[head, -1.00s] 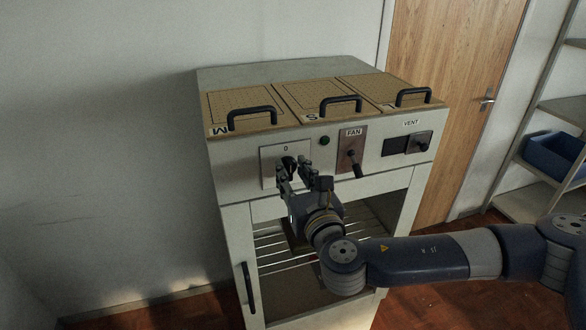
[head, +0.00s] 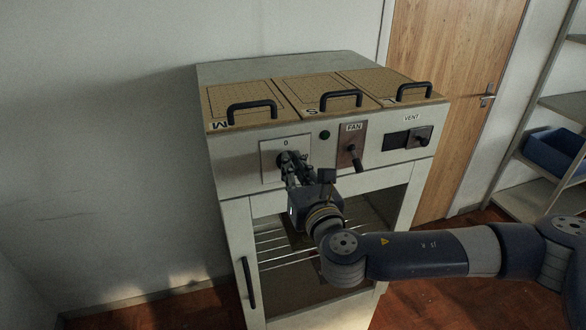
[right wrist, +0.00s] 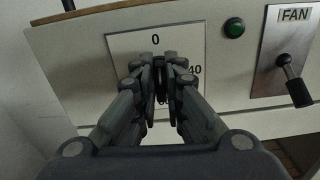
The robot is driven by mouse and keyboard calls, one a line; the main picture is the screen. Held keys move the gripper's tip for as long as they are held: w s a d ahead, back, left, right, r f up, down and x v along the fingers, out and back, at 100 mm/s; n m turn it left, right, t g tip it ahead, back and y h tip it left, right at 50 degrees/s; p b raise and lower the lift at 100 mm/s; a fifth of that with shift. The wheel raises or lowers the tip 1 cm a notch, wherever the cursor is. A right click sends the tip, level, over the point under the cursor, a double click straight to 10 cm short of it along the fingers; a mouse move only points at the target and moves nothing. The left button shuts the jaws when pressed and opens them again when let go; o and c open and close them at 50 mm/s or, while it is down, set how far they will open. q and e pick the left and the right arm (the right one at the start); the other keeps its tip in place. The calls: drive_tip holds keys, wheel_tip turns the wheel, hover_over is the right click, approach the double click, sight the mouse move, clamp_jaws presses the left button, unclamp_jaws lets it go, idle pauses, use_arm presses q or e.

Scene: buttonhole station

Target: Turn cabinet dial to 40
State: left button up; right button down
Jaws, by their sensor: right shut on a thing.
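The cabinet dial (head: 283,158) is a dark knob on a pale square plate (head: 268,172) at the left of the cabinet's front panel. In the right wrist view the plate (right wrist: 122,44) shows a 0 at the top and a 40 at the right; a lower number is partly covered. My right gripper (head: 287,165) is shut on the dial, and its fingers (right wrist: 160,72) also show closed around the dark knob in the right wrist view. The fingers hide most of the knob, so I cannot tell its pointer direction clearly. My left gripper is not in view.
Right of the dial are a green button (head: 325,135), the FAN lever (head: 355,158) and the VENT slider (head: 418,137). Three lids with black handles cover the cabinet top (head: 290,73). Below is an open rack bay (head: 285,262). A shelf with a blue bin (head: 556,154) stands right.

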drive_tip(key=m+b, duration=0.1)
drive_tip(key=m, duration=0.4)
drive_tip(key=m+b, duration=0.1)
drive_tip(key=m, duration=0.5)
drive_tip(key=d+f+m+b, duration=0.1)
drive_tip(key=m+b, duration=0.1)
drive_tip(key=m, duration=0.3)
drive_tip(key=shift+w+f+m, duration=0.1)
drive_tip(key=shift+w+m, duration=0.05)
drive_tip(key=shift+m, duration=0.25)
idle(0.4)
drive_tip(key=c, duration=1.7)
unclamp_jaws()
drive_tip(key=v, duration=1.2)
